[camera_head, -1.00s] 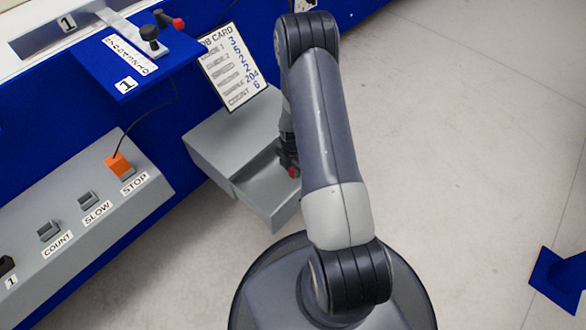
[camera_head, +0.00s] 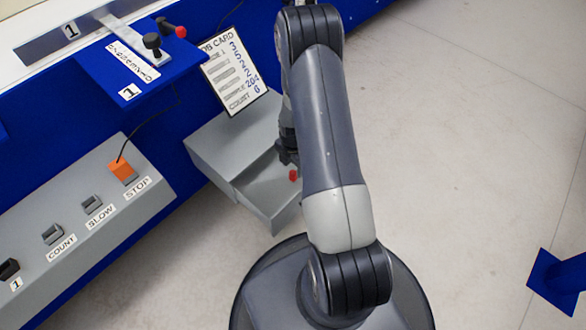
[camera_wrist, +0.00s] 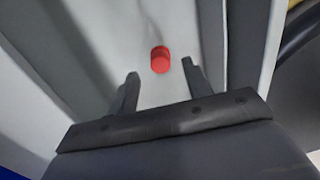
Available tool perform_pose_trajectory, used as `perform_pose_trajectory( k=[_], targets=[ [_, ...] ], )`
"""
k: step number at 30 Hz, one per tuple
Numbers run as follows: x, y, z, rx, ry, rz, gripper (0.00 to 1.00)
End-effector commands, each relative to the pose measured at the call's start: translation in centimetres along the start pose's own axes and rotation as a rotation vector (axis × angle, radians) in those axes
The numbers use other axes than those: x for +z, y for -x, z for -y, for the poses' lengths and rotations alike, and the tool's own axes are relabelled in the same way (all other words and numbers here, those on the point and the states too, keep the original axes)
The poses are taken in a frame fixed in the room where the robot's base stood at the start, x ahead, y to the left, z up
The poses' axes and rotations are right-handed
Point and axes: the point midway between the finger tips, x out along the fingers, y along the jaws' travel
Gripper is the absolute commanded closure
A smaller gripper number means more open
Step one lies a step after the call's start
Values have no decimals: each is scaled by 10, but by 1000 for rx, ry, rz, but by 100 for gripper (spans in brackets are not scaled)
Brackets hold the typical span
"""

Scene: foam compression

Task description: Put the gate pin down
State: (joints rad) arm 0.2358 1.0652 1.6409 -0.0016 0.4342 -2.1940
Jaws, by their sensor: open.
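The gate pin shows as a small red cylinder (camera_wrist: 160,60) in the wrist view, lying or standing on a pale grey surface; I cannot tell which. In the head view its red end (camera_head: 293,175) is inside the open grey drawer (camera_head: 268,208). My gripper (camera_wrist: 159,76) is open, with one dark finger on each side of the pin in the picture and visible gaps between. In the head view my gripper (camera_head: 288,153) is just above the pin, partly hidden by my arm.
The drawer belongs to a grey box (camera_head: 215,140) below a job card (camera_head: 233,72). A blue shelf (camera_head: 125,75) carries a black knob (camera_head: 152,42) and a red knob (camera_head: 181,31). A sloped panel (camera_head: 75,225) with several switches is at left. Open floor lies right.

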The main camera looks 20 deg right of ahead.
Motion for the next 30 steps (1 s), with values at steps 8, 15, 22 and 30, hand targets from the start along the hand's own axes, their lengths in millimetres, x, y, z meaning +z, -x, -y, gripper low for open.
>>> perform_pose_trajectory(
  k=[8,15,22,30],
  targets=[
    [0,63,0,2,0,1,53],
    [0,82,0,0,0,-1,53],
    [0,83,0,-1,0,-2,53],
    [0,83,0,-1,0,-1,53]
  ],
)
